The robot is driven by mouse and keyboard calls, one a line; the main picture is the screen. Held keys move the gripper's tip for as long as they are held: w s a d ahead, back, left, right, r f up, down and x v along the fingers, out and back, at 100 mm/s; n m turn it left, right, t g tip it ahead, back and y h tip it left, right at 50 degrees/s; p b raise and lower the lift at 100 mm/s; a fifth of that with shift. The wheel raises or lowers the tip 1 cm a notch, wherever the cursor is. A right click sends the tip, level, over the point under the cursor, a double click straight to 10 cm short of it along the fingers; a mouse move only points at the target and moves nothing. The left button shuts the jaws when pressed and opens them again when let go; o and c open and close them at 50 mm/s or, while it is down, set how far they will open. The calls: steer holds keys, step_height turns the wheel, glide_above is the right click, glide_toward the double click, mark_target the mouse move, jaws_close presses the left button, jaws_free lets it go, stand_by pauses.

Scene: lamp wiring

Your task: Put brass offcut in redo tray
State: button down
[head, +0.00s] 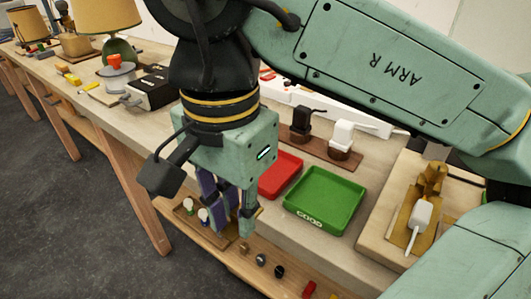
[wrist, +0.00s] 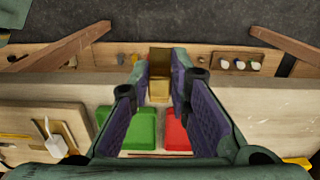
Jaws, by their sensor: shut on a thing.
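The brass offcut (wrist: 159,88) is a brass-coloured block between the purple-padded fingers of my gripper (wrist: 159,68) in the wrist view. My gripper (head: 232,222) is shut on it. In the head view the fingers point down in front of the bench's near edge, and I cannot make out the offcut there. A red tray (head: 280,173) lies on the bench just behind and right of my gripper, partly hidden by it; no label on it is readable. It also shows in the wrist view (wrist: 176,132), right of a green tray.
The green tray (head: 325,200), marked GOOD, is beside the red one. A lower front shelf (head: 225,238) holds bulbs and knobs. A wooden fixture (head: 400,200) with a white piece stands at the right. Plugs on a brown strip (head: 330,152) stand behind the trays.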

steer(key=w+d+p, duration=0.1)
steer(key=w, duration=0.4)
steer(key=w+d+p, duration=0.1)
steer(key=w, duration=0.4)
steer(key=w+d+f+p, duration=0.1)
steer(key=w, duration=0.4)
steer(key=shift+f, duration=0.1)
steer(key=shift+w+d+f, duration=0.1)
steer(key=shift+w+f, duration=0.05)
steer(key=shift+f, duration=0.25)
steer(key=shift+f+p, duration=0.5)
steer(key=shift+f, duration=0.95)
steer(key=shift+f, duration=0.1)
steer(key=shift+f, duration=0.15)
steer(key=c, duration=1.5)
jaws_free()
steer(key=shift+r, duration=0.2)
step_height(320, 180, up, 12)
steer(key=shift+r+b, duration=0.1)
steer(key=shift+b, duration=0.3)
